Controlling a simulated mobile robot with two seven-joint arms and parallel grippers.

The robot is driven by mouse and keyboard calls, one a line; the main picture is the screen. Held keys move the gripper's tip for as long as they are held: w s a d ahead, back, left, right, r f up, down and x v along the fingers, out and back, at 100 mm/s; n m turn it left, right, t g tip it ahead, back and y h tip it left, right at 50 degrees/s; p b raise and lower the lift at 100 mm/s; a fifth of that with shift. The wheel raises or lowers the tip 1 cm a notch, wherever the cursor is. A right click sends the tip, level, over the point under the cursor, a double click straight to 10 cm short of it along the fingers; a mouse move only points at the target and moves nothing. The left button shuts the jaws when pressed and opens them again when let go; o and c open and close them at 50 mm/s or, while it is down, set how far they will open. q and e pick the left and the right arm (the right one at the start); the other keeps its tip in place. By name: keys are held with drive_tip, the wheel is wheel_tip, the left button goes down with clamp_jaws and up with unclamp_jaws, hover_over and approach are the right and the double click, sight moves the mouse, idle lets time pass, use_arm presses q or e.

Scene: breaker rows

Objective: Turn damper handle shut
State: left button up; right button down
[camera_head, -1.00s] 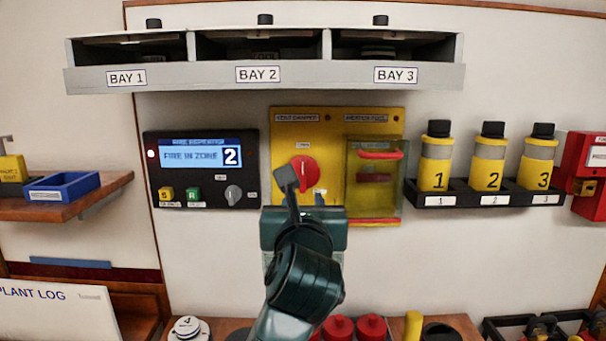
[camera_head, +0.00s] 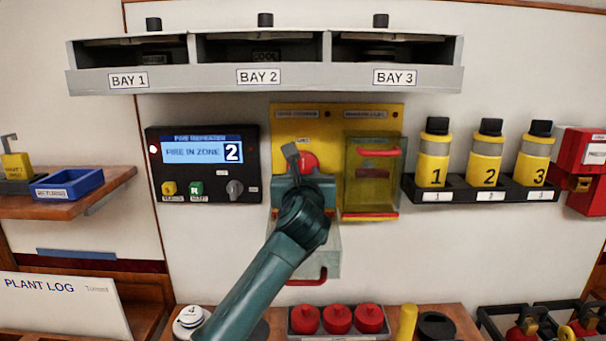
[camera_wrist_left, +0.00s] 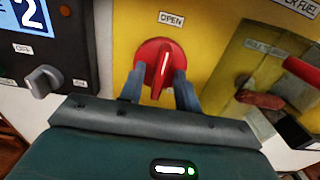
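The damper handle is a round red knob with a raised ridge, on the yellow panel (camera_head: 290,126). In the left wrist view the knob (camera_wrist_left: 165,58) has its ridge near upright, and an "OPEN" label sits just above it. In the head view the knob (camera_head: 309,161) is partly hidden by my left gripper (camera_head: 303,160). In the left wrist view the gripper's fingers (camera_wrist_left: 158,92) stand apart, one on each side of the ridge at the knob's lower part. Gaps show between fingers and ridge. My right gripper is not in view.
A fire repeater panel (camera_head: 203,186) is left of the knob. A clear cover with red handles (camera_head: 371,180) is right of it. The bay shelf (camera_head: 300,78) juts out above. Numbered yellow canisters (camera_head: 486,160) stand at right; red-topped items (camera_head: 337,318) sit below.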

use_arm(q)
clamp_jaws()
drive_tip(key=shift+m, duration=0.3)
idle(0.3)
drive_tip(key=m, duration=0.3)
drive_tip(key=shift+m, duration=0.4)
drive_tip(key=m, duration=0.4)
drive_tip(key=shift+m, duration=0.3)
drive_tip(key=m, duration=0.4)
drive_tip(key=shift+m, duration=2.5)
